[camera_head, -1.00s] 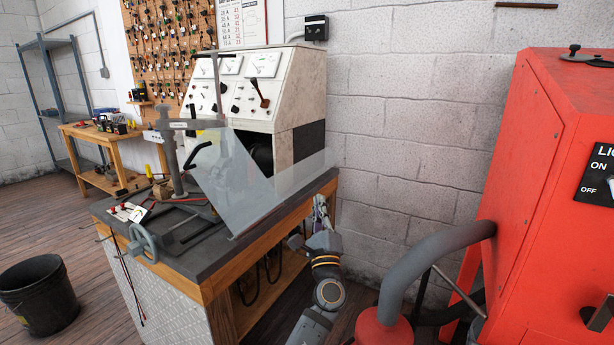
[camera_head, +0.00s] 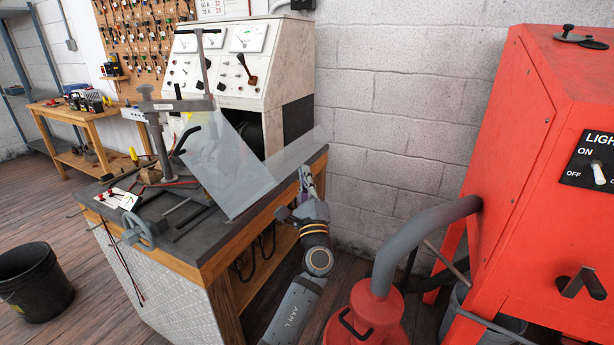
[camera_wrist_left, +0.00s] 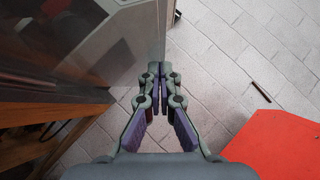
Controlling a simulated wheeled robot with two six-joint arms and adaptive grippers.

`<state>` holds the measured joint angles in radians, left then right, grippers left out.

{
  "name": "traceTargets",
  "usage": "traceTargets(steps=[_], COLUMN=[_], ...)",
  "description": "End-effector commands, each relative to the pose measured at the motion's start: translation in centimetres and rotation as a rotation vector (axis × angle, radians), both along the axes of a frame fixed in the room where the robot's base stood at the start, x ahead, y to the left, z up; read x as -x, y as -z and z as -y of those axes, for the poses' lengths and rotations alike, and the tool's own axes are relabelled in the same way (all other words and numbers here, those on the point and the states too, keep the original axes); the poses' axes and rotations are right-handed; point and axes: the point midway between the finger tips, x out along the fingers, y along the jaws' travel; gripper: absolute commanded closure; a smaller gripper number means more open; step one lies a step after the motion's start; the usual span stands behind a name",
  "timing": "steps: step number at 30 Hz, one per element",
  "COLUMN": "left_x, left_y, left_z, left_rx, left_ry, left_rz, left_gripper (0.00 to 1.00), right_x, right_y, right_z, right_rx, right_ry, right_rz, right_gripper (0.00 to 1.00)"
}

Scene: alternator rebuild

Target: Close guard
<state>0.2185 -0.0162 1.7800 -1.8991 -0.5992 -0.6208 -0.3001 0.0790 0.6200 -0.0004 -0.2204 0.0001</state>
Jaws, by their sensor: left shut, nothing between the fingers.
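The guard (camera_head: 232,172) is a clear panel, tilted over the front right part of the test bench, with a second clear sheet stretching right toward the wall. A black curved handle (camera_head: 187,138) shows near its left edge; I cannot tell whether it belongs to the guard. My left gripper (camera_head: 306,176) points up beside the bench's right end, right of the guard. In the left wrist view its fingers (camera_wrist_left: 155,75) are together and empty, close to a clear panel edge; contact is unclear. My right gripper is not in view.
The bench top (camera_head: 180,238) carries a clamp post and a handwheel (camera_head: 138,232). A gauge console (camera_head: 245,75) stands behind. A red cabinet (camera_head: 530,150) and a red vacuum with a grey hose (camera_head: 425,228) crowd the right. A black bucket (camera_head: 35,285) stands on open floor.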

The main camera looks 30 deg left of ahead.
Motion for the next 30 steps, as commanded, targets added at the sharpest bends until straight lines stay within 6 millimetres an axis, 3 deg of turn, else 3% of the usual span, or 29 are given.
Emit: traceTargets(steps=[1,8,15,21,30], left_x=[0.1,0.2,0.5,0.8,1.0], left_y=[-1.3,-5.3,-8.8,-10.4,-11.1], left_z=[-0.3,-3.4,-8.4,-12.7,-17.6], left_rx=[0.015,0.162,0.373,0.538,0.721], left_ry=[0.0,-0.001,-0.004,-0.005,-0.004], left_rz=[0.003,0.012,0.022,0.031,0.041], left_gripper=[1.0,1.0,1.0,1.0,1.0], right_x=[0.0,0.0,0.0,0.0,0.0], right_y=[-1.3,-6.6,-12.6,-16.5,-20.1], right_z=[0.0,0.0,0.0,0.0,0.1], right_rx=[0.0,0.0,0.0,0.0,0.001], right_ry=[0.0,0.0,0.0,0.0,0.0], right_rz=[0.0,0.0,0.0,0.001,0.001], right_gripper=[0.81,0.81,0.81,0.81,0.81])
